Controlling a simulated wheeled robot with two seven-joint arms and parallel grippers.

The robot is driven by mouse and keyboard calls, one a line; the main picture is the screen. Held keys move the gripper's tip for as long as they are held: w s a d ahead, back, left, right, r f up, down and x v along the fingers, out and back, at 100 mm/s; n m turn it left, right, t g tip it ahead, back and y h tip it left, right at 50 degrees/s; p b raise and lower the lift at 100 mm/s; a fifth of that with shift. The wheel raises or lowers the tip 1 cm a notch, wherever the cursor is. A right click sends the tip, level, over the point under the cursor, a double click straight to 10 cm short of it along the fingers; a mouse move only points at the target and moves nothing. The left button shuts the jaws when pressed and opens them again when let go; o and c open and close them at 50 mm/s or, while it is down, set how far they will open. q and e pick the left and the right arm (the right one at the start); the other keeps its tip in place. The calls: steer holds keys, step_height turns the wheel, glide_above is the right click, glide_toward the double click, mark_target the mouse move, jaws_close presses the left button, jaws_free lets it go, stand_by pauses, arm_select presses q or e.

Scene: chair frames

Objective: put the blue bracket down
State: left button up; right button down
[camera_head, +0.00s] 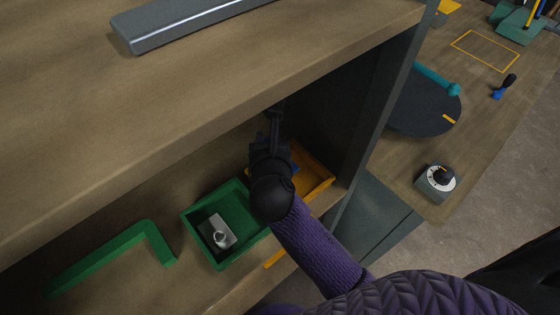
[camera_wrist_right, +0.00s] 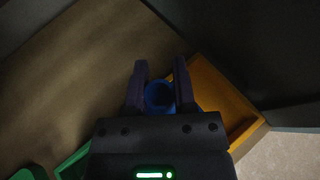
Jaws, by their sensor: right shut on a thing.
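My right gripper (camera_head: 274,122) reaches into the dark shelf space under the worktop. In the right wrist view, its two dark fingers (camera_wrist_right: 161,88) are shut on the blue bracket (camera_wrist_right: 158,96), of which a round, ring-like blue end shows between them. The rest of the bracket is hidden by the gripper and the shadow. In the head view only a small blue patch (camera_head: 296,168) shows beside my wrist; I cannot tell whether it is part of the bracket. My left gripper is not in view.
An orange tray (camera_head: 322,186) lies right of my wrist, and a green tray (camera_head: 190,226) holding a grey block (camera_head: 215,231) stands left. A green angled bar (camera_head: 100,264) lies further left on the shelf. A dark upright panel (camera_head: 362,120) closes the right side.

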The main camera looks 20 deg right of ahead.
steer(key=f+b, duration=0.1)
steer(key=f, duration=0.1)
steer(key=f+b, duration=0.1)
steer(key=f, duration=0.1)
steer(key=f+b, duration=0.1)
steer(key=f, duration=0.1)
steer(key=shift+s+f, duration=0.2)
steer(key=shift+s, duration=0.1)
steer(key=shift+r, duration=0.25)
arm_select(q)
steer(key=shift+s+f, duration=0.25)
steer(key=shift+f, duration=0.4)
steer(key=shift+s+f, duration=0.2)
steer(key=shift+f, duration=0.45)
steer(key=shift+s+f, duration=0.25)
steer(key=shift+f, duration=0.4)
arm_select(e)
steer(key=shift+f, duration=0.5)
steer(key=shift+f, duration=0.1)
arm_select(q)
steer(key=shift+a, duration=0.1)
arm_select(e)
steer(key=shift+c, duration=2.2)
jaws_free()
steer(key=shift+s+f, duration=0.15)
